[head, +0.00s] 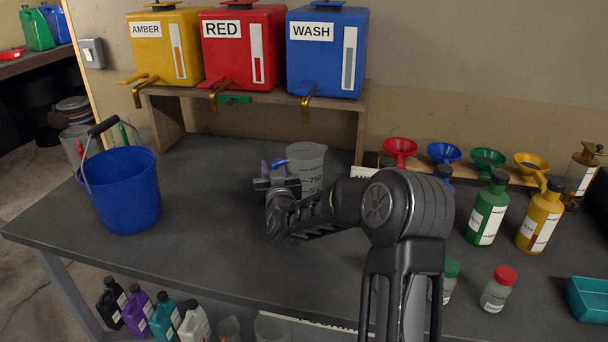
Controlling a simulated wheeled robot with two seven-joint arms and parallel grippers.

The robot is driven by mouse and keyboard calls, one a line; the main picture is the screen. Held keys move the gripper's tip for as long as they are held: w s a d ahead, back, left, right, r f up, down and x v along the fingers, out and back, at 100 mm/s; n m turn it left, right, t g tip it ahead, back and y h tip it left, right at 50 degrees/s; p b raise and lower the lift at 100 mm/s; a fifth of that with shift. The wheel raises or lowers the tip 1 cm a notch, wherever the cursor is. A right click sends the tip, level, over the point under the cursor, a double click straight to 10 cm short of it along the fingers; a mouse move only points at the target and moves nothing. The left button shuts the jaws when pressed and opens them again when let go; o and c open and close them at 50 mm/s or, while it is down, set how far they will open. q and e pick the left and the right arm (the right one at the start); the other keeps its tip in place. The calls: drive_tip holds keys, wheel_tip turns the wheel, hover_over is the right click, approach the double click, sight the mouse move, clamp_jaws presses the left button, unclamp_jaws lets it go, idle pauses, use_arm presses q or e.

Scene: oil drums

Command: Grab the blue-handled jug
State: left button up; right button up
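A translucent measuring jug (307,163) with dark volume marks stands upright on the grey workbench (210,255), below the dispenser shelf. Its blue handle (273,163) points left and shows only in part. My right gripper (272,178) is at the jug's left side, right at the handle, with its arm reaching in from the lower right. The gripper covers the lower part of the handle, and its fingers are too small and dark to tell whether they are closed on it. My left gripper is not in view.
Yellow (165,45), red (243,48) and blue (328,52) dispensers stand on a raised shelf behind, their spouts overhanging. A blue bucket (124,195) stands at left. Green (488,212) and yellow (541,218) bottles, funnels (443,152) and a teal tray (588,298) are at right.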

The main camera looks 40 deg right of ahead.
drive_tip(key=shift+c, duration=0.6)
clamp_jaws()
drive_tip(key=shift+r, duration=0.1)
idle(1.1)
